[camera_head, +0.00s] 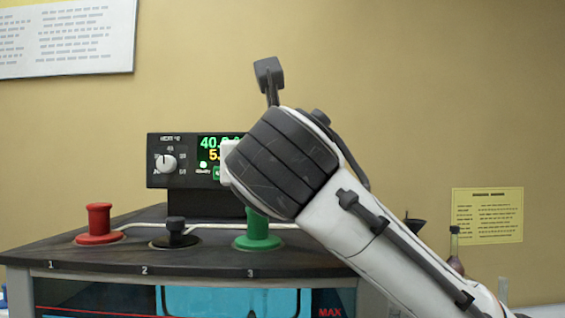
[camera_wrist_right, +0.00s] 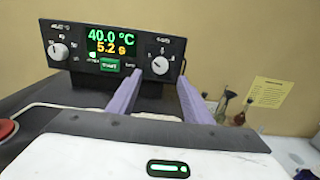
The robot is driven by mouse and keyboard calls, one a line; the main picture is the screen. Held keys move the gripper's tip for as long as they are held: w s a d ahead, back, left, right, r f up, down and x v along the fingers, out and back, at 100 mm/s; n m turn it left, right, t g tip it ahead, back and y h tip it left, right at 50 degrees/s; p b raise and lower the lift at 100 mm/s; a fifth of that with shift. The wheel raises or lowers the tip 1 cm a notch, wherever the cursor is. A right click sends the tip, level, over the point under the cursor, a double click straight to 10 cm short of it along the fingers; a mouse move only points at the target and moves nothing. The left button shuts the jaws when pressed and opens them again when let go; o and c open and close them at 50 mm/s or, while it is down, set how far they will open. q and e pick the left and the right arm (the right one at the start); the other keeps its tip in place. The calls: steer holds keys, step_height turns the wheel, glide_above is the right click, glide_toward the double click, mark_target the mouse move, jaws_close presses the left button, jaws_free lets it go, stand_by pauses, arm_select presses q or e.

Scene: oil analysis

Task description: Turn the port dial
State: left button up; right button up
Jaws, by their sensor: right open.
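A black control box (camera_head: 180,144) stands on the dark bench top, with a small white-capped dial at its left (camera_head: 164,162). In the right wrist view the box (camera_wrist_right: 83,67) shows a dial at each end, the left one (camera_wrist_right: 58,52) and the right one (camera_wrist_right: 160,65), with a lit display between. The labels are too blurred to tell surely which is the port dial. My right gripper (camera_wrist_right: 160,79) is open and empty, its two purple fingers pointing at the right dial and apart from it. In the head view my right wrist hides that dial and the fingers. My left gripper is out of view.
The display reads 40.0 °C and 5.2. A green button (camera_wrist_right: 109,65) sits below it. Red (camera_head: 99,224), black (camera_head: 175,234) and green (camera_head: 258,232) plungers stand along the bench's front, numbered 1 to 3. Small flasks (camera_wrist_right: 222,106) stand at the right.

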steer(key=w+p, duration=0.2)
steer(key=w, duration=0.6)
steer(key=shift+w, duration=0.15)
steer(key=c, duration=1.1)
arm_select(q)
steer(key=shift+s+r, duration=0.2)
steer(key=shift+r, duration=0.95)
arm_select(e)
steer(key=shift+o, duration=0.2)
